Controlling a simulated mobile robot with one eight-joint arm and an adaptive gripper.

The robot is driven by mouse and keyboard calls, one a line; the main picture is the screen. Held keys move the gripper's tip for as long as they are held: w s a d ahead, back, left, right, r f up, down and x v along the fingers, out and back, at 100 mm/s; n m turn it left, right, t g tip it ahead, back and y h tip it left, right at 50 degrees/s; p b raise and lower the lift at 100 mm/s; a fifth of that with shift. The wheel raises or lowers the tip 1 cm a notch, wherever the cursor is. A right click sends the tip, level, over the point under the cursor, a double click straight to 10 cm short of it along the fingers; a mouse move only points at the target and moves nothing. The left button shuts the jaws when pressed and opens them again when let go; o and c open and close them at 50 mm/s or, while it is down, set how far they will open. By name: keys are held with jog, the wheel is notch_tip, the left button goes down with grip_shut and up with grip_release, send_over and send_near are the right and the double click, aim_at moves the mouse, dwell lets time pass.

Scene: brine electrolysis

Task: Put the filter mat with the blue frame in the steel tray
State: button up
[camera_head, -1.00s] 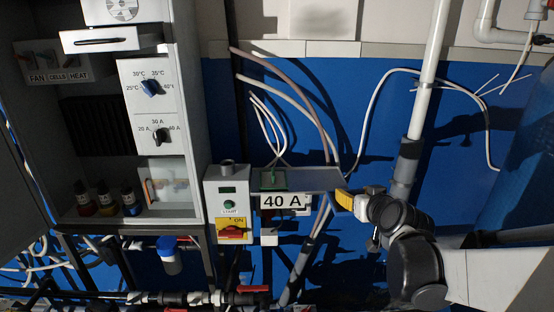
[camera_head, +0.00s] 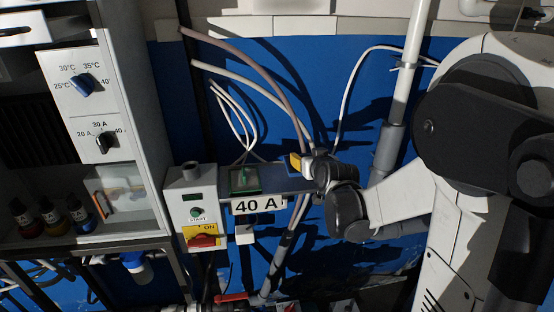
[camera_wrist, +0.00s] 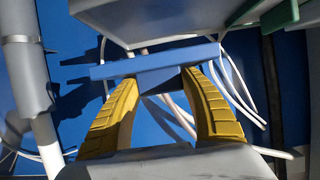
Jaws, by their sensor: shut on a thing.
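My gripper (camera_wrist: 160,90) shows in the wrist view with its yellow fingers shut on a flat blue-edged piece, the blue-framed filter mat (camera_wrist: 115,70). The mat is seen nearly edge-on, so its face is hidden. In the head view my gripper (camera_head: 298,163) is at the right end of a grey metal ledge (camera_head: 281,186) bearing the 40 A label. The mat is hard to make out there. The ledge's underside or side also fills the top of the wrist view (camera_wrist: 150,22). I cannot tell any separate steel tray apart from this ledge.
A green-framed piece (camera_head: 243,180) lies on the ledge's left part. A grey START/ON switch box (camera_head: 190,195) stands left of it. Cables (camera_head: 270,85) hang behind. A cabinet with dials (camera_head: 88,100) and small bottles (camera_head: 50,212) is at left; a pale vertical pipe (camera_head: 412,60) is at right.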

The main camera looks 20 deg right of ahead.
jog(key=w+f, duration=0.1)
jog(key=w+a+f, duration=0.1)
jog(key=w, duration=0.1)
jog(key=shift+w, duration=0.15)
notch_tip(320, 180, down, 4)
jog(key=shift+w+f, duration=0.1)
jog(key=o, duration=1.1)
jog(key=shift+f, duration=0.1)
jog(key=shift+o, duration=0.2)
